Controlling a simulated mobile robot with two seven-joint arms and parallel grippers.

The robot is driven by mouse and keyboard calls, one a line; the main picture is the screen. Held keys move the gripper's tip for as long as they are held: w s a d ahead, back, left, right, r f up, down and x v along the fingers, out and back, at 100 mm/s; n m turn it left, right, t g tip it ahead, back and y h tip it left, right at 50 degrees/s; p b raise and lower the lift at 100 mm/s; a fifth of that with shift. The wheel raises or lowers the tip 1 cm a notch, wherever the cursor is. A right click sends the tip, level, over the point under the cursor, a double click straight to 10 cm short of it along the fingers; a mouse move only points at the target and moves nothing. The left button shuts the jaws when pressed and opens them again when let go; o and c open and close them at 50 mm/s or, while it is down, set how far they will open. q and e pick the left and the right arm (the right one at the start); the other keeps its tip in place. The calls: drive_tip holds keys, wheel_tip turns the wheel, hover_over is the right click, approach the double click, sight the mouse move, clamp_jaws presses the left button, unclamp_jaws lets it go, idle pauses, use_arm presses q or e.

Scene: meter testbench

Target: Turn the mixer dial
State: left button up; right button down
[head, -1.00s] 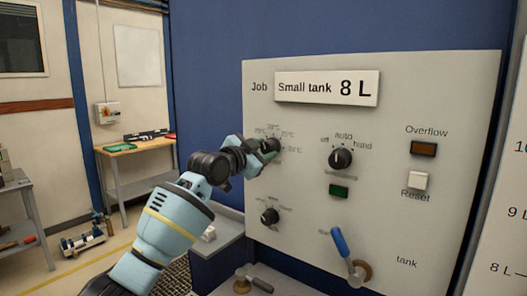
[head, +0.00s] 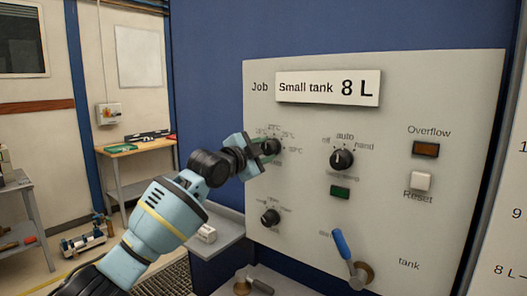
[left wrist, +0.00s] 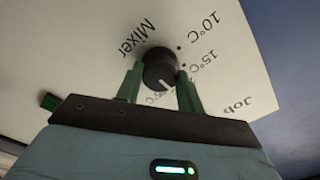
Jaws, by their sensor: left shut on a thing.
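The mixer dial (left wrist: 159,68) is a round black knob with a pale pointer line, on the grey panel (head: 420,90). In the left wrist view it sits between the two green fingertips, with the word Mixer and temperature marks around it. My left gripper (left wrist: 160,85) is shut on the dial. In the head view the left gripper (head: 265,147) reaches the panel's upper left and covers part of the mixer dial (head: 273,147). My right gripper is not in view.
Beside the mixer dial is another black dial (head: 342,159) marked auto. A smaller dial (head: 270,217) is below. A blue-handled lever (head: 342,244), an Overflow lamp (head: 425,149) and a Reset button (head: 420,181) are to the right. A grey shelf (head: 222,238) juts out below my arm.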

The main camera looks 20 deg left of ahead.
use_arm(q)
drive_tip(key=o, duration=1)
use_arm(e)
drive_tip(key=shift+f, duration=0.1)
use_arm(q)
drive_tip(key=shift+s, duration=0.15)
drive_tip(key=shift+v, duration=3.8)
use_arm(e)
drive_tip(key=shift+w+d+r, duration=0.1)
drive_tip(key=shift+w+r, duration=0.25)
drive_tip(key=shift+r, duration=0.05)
